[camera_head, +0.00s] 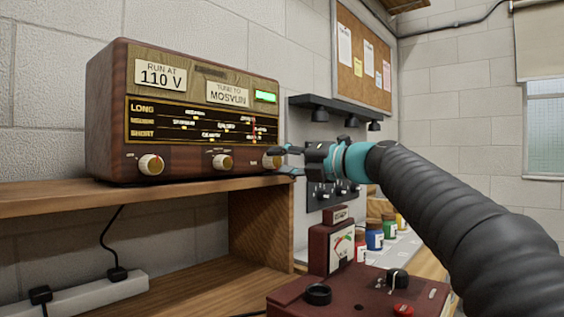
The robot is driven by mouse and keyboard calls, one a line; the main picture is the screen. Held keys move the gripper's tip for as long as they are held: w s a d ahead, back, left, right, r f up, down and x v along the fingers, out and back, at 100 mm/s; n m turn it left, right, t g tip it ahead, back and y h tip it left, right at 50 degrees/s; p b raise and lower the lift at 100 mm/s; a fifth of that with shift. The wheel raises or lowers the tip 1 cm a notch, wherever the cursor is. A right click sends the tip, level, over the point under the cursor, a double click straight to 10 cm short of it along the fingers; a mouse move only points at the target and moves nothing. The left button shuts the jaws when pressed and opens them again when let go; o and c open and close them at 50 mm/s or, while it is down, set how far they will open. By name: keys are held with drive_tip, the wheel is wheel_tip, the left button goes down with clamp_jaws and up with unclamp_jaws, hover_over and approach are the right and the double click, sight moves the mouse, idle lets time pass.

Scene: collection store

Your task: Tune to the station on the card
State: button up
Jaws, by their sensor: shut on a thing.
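A wooden radio (102,115) stands on a shelf at the left. A card on it (228,93) says to tune to a name that looks like MOSVLIN, in blurred letters. Another card (160,76) reads RUN AT 110 V. The dial (200,121) has rows LONG, MEDIUM and SHORT; its red needle (253,130) is near the right end. A small green lamp (265,96) is lit. Below are a left knob (151,164), a middle knob (222,161) and a right knob (269,161). My gripper (280,153) is shut on the right knob, partly hiding it.
A dark red box with a meter (341,250) and controls stands in the foreground below my arm. The wooden shelf (150,197) holds the radio. A power strip (90,297) lies lower left. Coloured jars (374,236) and a hook rail (335,112) are behind. A corkboard (362,90) hangs above.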

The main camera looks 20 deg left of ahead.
drive_tip(key=shift+f, duration=0.1)
idle(0.5)
drive_tip(key=o, duration=1.2)
drive_tip(key=shift+c, duration=0.2)
drive_tip(key=v, duration=1.1)
drive_tip(key=shift+s+d, duration=0.15)
drive_tip(key=shift+d, duration=0.3)
drive_tip(key=shift+s, duration=0.1)
